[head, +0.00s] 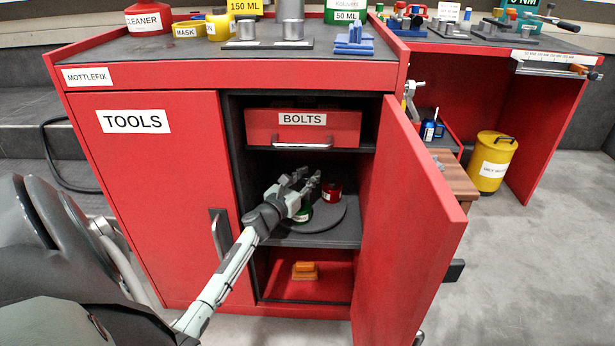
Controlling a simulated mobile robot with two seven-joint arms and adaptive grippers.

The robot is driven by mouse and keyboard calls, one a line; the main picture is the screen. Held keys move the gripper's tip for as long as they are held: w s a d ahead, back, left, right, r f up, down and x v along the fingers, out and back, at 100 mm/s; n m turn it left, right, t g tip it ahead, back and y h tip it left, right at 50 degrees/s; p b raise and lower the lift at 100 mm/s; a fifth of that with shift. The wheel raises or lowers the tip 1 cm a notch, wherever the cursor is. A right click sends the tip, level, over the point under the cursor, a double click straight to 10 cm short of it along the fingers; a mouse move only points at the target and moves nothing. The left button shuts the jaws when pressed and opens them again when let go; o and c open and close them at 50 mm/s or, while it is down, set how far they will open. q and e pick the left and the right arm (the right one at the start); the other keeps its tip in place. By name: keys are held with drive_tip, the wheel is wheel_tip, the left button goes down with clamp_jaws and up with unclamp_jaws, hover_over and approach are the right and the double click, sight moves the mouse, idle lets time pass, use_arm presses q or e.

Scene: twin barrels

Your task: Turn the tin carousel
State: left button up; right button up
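The tin carousel (335,221) is a round grey turntable on the middle shelf of the red tool cabinet. A red tin (332,192) stands toward its back, and a green tin (302,213) stands at its left front, partly hidden by my gripper. My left gripper (312,180) reaches into the cabinet from the left, over the carousel and close to the tins. Its fingers look spread apart with nothing between them. Whether it touches a tin or the carousel I cannot tell. My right gripper is not in view.
The cabinet's right door (410,225) stands open toward me; the left TOOLS door (160,200) is shut. A BOLTS drawer (303,128) is above the carousel. An orange object (305,271) lies on the floor below. Tins and tools crowd the cabinet top.

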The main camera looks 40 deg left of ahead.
use_arm(q)
drive_tip(key=shift+o, duration=1.4)
drive_tip(key=shift+s+f, duration=0.1)
drive_tip(key=v, duration=1.2)
